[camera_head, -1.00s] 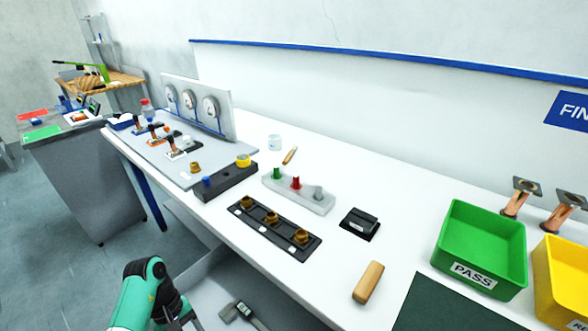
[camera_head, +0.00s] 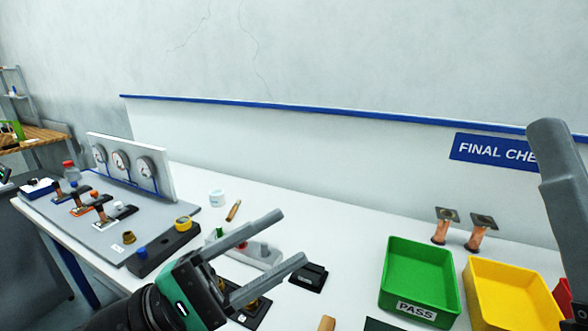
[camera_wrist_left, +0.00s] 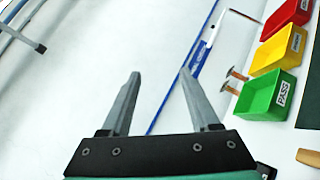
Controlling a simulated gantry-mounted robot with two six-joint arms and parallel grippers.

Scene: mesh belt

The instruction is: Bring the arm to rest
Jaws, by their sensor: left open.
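My left gripper (camera_head: 291,237) reaches in from the lower left in the head view, raised over the white bench. Its two grey fingers are apart with nothing between them. In the left wrist view the same open gripper (camera_wrist_left: 158,74) shows empty fingers against the white wall. A grey finger of my right gripper (camera_head: 562,185) shows at the right edge of the head view. The rest of that gripper is out of frame, so its opening is hidden. The left gripper covers part of the grey block with coloured plugs (camera_head: 262,254) and the black socket strip (camera_head: 252,312).
The green PASS bin (camera_head: 420,268) and yellow bin (camera_head: 500,290) stand at the right, with two copper-stemmed pieces (camera_head: 440,228) behind. A gauge panel (camera_head: 128,166) stands at the left. A black block (camera_head: 308,277) lies beside the left fingers. The wall rises behind the bench.

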